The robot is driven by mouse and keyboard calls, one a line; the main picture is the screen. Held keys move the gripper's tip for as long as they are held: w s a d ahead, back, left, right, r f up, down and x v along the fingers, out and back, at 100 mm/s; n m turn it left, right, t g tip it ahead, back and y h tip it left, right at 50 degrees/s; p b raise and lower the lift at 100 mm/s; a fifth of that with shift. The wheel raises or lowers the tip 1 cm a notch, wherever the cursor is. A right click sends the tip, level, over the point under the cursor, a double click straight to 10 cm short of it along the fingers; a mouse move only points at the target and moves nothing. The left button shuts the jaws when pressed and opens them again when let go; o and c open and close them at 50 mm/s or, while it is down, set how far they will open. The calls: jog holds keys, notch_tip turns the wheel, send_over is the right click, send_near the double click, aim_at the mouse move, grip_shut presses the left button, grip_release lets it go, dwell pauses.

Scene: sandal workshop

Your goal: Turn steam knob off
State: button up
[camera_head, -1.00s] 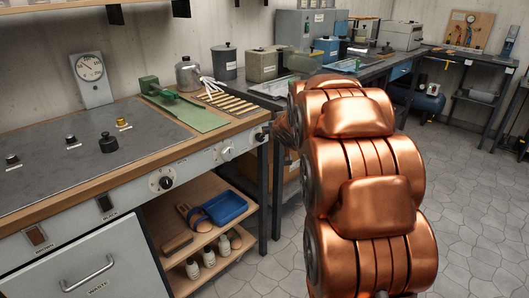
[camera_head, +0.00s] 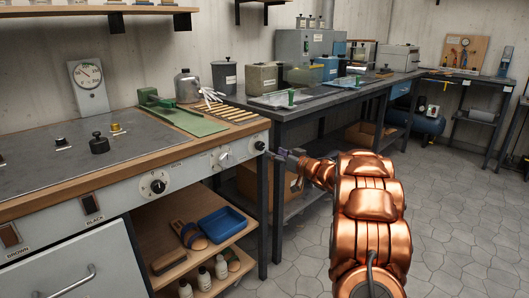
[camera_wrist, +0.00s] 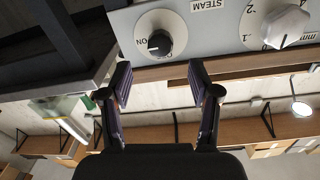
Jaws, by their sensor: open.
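The black steam knob (camera_wrist: 159,42) sits on a round white plate on the grey panel in the wrist view. The "STEAM" label and an "ON" mark show beside it, upside down. The knob's pale mark seems to face the "ON" side. In the head view the knob (camera_head: 260,146) is at the right end of the bench's front panel. My gripper (camera_wrist: 160,83) is open and empty, with its fingertips apart and short of the knob, which lies between them in line of sight. In the head view my gripper (camera_head: 285,156) is just right of the knob.
A white dial (camera_wrist: 285,26) with numbers is beside the steam knob on the same panel. Another black knob (camera_head: 158,186) is further left. The wooden bench edge (camera_wrist: 245,64) runs close by the fingers. A dark workbench (camera_head: 310,112) stands behind my gripper.

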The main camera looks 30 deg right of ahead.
aim_at(262, 147)
jog(key=shift+w+a+b, duration=0.15)
jog(key=shift+w+a, duration=0.05)
jog(key=shift+w, duration=0.85)
jog(key=shift+w+a+b, duration=0.15)
jog(key=shift+w+a, duration=0.1)
jog(key=shift+w, duration=0.8)
jog(key=shift+w+a+b, duration=0.15)
jog(key=shift+w+a, duration=0.05)
jog(key=shift+w, duration=0.85)
jog(key=c, duration=1.2)
jog(key=shift+o, duration=0.2)
